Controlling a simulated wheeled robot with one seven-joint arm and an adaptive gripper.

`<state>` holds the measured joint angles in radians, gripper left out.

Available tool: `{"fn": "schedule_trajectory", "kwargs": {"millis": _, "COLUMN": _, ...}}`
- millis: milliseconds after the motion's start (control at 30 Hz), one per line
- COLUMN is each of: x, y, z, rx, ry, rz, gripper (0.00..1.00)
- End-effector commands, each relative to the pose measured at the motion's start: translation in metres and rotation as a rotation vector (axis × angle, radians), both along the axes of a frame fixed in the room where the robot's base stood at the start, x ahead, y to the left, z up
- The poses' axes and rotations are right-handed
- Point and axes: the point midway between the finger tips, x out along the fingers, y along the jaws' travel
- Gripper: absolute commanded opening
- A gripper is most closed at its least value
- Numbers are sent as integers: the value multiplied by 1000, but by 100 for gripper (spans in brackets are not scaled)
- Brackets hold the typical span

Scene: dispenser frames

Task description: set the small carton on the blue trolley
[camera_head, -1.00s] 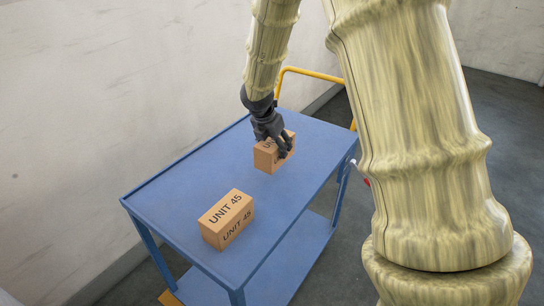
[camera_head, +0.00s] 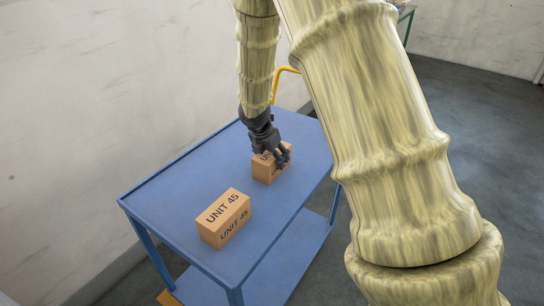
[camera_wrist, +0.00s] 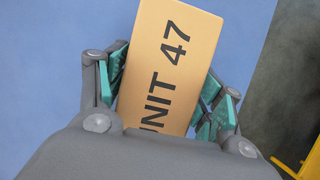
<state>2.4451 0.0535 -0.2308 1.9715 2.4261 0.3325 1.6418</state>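The small carton (camera_head: 266,173), a brown box, is between the fingers of my gripper (camera_head: 271,158), over the far part of the blue trolley (camera_head: 167,200). In the wrist view the carton (camera_wrist: 170,55) shows the print "UNIT 47", its first letter partly hidden. The green finger pads of my gripper (camera_wrist: 163,85) lie along both its long sides and appear to touch them. The gripper looks shut on it. The carton's base is at or just above the blue top; I cannot tell if it touches.
Another, larger carton (camera_head: 223,219) marked "UNIT 45" stands on the near part of the trolley top. Bare blue surface lies between the two cartons. A yellow handle (camera_head: 284,70) rises at the trolley's far end, and a pale wall (camera_head: 80,90) runs along its left side.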

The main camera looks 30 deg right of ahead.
Motion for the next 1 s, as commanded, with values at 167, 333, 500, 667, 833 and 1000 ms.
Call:
{"fn": "schedule_trajectory", "kwargs": {"millis": 167, "x": 0, "y": 0, "z": 0, "rx": 0, "ry": 0, "rz": 0, "gripper": 82}}
{"fn": "schedule_trajectory", "kwargs": {"millis": 333, "x": 0, "y": 0, "z": 0, "rx": 0, "ry": 0, "rz": 0, "gripper": 82}}
{"fn": "schedule_trajectory", "kwargs": {"millis": 500, "x": 0, "y": 2, "z": 5, "rx": 1, "ry": -2, "rz": 0, "gripper": 82}}
{"fn": "schedule_trajectory", "kwargs": {"millis": 667, "x": -2, "y": 7, "z": 21, "rx": 0, "ry": -3, "rz": 0, "gripper": 82}}
{"fn": "schedule_trajectory", "kwargs": {"millis": 833, "x": -6, "y": 16, "z": 42, "rx": 1, "ry": -3, "rz": 0, "gripper": 82}}
{"fn": "schedule_trajectory", "kwargs": {"millis": 1000, "x": -9, "y": 25, "z": 66, "rx": 1, "ry": -3, "rz": 0, "gripper": 82}}
